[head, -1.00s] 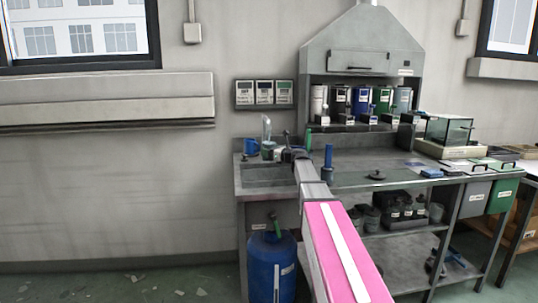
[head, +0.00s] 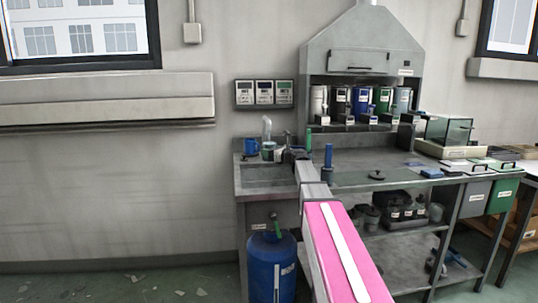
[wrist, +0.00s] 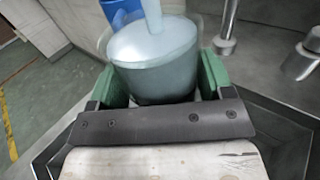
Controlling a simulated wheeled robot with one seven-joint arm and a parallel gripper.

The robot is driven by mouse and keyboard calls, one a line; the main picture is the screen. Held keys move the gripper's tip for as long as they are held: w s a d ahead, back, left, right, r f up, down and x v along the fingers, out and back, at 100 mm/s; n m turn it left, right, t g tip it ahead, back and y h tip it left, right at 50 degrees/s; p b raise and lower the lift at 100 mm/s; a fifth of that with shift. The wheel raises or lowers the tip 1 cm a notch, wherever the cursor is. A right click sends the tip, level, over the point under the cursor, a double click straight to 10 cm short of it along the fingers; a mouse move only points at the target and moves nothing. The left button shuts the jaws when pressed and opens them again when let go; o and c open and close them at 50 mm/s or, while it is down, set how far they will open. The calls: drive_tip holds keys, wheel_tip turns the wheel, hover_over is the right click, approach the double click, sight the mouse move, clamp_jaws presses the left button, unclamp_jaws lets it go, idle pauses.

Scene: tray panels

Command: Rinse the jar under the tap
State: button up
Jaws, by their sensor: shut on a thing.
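In the wrist view a round, translucent jar (wrist: 150,75) sits between the green fingers of my gripper (wrist: 155,80), which is shut on its sides. The jar looks upright, with a pale grey-blue surface near its rim. A pale column (wrist: 152,14) comes down over the jar's middle; I cannot tell whether it is spout or water. In the head view the curved pale tap (head: 267,126) stands at the back of the sink (head: 268,175). The jar and fingers are small there and partly hidden by my arm.
A blue mug (head: 251,146) stands left of the jar at the back of the counter, and shows behind the jar in the wrist view (wrist: 120,12). Metal posts (wrist: 226,45) stand to the right. A blue upright bottle (head: 328,157) is right of my arm.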

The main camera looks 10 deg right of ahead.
drive_tip(key=s, duration=0.8)
idle(0.8)
drive_tip(key=shift+s, duration=0.1)
drive_tip(key=s+r+n, duration=0.1)
drive_tip(key=n, duration=0.5)
drive_tip(key=d+r+n, duration=0.1)
drive_tip(key=r+n, duration=0.1)
drive_tip(key=n, duration=0.5)
drive_tip(key=s+d+r+n, duration=0.1)
drive_tip(key=r+n, duration=0.1)
drive_tip(key=n, duration=0.5)
drive_tip(key=shift+s, duration=0.3)
idle(3.0)
